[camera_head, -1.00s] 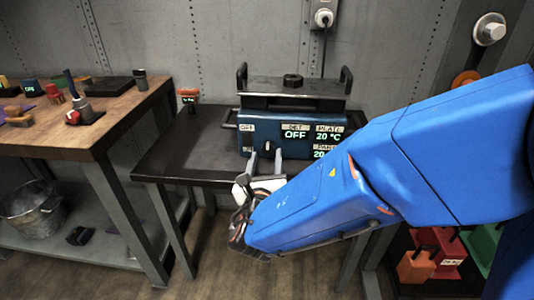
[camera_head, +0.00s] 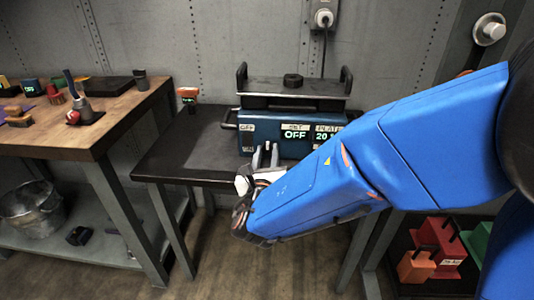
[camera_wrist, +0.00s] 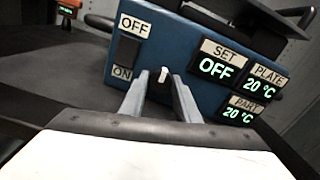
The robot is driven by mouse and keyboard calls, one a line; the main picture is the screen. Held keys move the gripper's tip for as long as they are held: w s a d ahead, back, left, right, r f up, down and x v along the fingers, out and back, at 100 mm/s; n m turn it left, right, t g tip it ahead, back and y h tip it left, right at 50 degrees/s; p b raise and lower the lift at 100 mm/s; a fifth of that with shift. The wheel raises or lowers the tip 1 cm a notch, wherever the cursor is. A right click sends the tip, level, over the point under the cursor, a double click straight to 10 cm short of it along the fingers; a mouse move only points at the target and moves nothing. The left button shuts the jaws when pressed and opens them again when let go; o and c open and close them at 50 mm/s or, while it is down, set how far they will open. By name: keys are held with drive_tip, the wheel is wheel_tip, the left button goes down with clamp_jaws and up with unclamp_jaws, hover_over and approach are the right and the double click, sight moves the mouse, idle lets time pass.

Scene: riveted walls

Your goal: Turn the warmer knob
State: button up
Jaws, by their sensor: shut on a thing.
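The blue warmer (camera_head: 277,148) stands on a dark table, with a dark flat plate (camera_head: 292,88) on top. Its front shows an OFF/ON switch (camera_wrist: 126,52), a SET display (camera_wrist: 215,66) reading OFF, and PLATE and PART displays at 20 °C. The warmer knob (camera_wrist: 163,75) shows as a small pale tip between my fingers in the wrist view; the rest of it is hidden. My gripper (camera_wrist: 160,88) is at the warmer's front and shut on the knob; it also shows in the head view (camera_head: 265,156).
A wooden workbench (camera_head: 110,120) with tools stands at left. A small orange device (camera_head: 187,94) sits on the dark table's back left. The table's left part is clear. Red and green bins (camera_head: 440,245) are low at right.

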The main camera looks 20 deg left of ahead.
drive_tip(key=m, duration=0.3)
drive_tip(key=shift+m, duration=2.3)
drive_tip(key=o, duration=1.1)
drive_tip(key=shift+c, duration=0.2)
drive_tip(key=shift+s, duration=0.15)
drive_tip(key=v, duration=1.7)
drive_tip(key=shift+s+f, duration=0.1)
